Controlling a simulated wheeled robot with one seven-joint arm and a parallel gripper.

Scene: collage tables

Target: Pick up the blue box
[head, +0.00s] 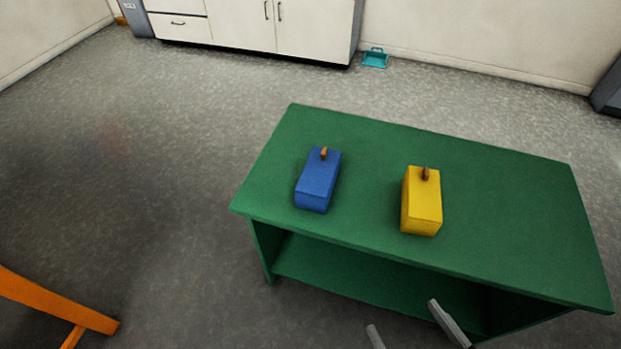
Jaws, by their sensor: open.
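The blue box (318,181) sits on the left half of the green table (500,200) in the head view. It is a long block with a small brown knob on its far end. My gripper (412,318) shows at the bottom edge as two grey fingers set apart. It is open and empty, in front of the table's near side, below and to the right of the blue box and clear of it. The rest of my gripper is out of the frame.
A yellow box (422,203) with a brown knob stands on the table to the right of the blue box. The table has a lower shelf (350,285). An orange piece of furniture (60,303) is at lower left. Open floor lies left of the table.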

